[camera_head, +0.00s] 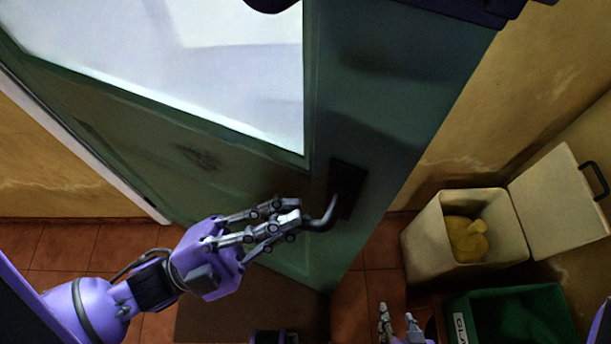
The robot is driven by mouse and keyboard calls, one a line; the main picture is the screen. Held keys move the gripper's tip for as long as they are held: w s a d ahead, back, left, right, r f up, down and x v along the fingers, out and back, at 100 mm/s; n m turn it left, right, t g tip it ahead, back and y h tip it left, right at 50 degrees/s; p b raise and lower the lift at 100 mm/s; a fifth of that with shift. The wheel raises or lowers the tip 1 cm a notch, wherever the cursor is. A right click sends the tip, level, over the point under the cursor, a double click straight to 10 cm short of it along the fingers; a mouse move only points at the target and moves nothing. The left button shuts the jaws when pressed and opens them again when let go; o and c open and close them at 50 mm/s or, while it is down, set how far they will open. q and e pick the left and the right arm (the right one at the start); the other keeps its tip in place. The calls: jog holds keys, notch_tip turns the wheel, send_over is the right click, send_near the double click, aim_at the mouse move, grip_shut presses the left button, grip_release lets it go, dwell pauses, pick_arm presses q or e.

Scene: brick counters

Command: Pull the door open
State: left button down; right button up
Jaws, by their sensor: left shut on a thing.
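The green door (375,100) with a large pale glass pane (190,60) fills the upper middle of the head view. Its dark handle (326,219) curves out from a black plate (347,188) near the door's right edge. My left gripper (295,218) reaches in from the left and is shut on the handle's end, which its fingers partly hide. My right gripper (398,322) shows only at the bottom edge, apart from the door. Its two fingertips stand apart with nothing visible between them.
A cream bin (425,247) with its lid (560,200) open and a yellow bag (466,238) inside stands right of the door. A green bin (515,315) is in front of it. Tiled floor (75,250) shows at left; yellow walls (540,85) flank the door.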

pick_arm(q)
jog(key=shift+s+a, duration=0.1)
jog(key=shift+s, duration=0.1)
jog(key=c, duration=1.8)
grip_release()
jog(key=v, duration=1.2)
jog(key=shift+w, duration=0.1)
